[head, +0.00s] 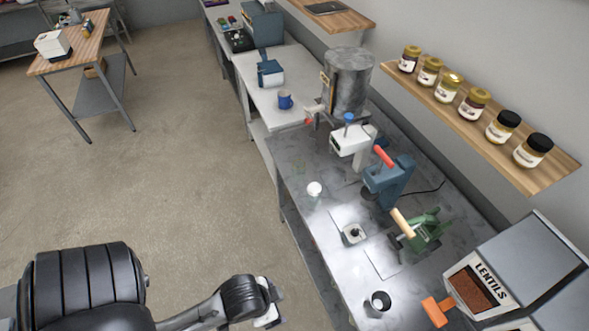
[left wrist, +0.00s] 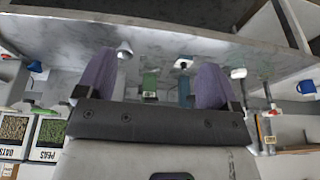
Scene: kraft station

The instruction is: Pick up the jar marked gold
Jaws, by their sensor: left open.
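Several small glass jars stand in a row on the wooden wall shelf (head: 470,120) in the head view. Four have gold-coloured lids: the far-end jar (head: 409,58), the second (head: 429,71), the third (head: 448,87) and the fourth (head: 473,104). The nearer two jars (head: 502,126) and (head: 533,150) have black lids. The labels are too small to read, so I cannot tell which is marked gold. My left gripper (head: 268,312) is low in the head view, left of the bench and far from the shelf. Its fingers (left wrist: 153,82) are apart and empty in the left wrist view. My right gripper is not in view.
The grey metal bench (head: 310,215) holds a green press (head: 422,232), a blue press (head: 390,182), a white device (head: 352,142) and small cups. A lentils dispenser (head: 480,283) stands at the near right.

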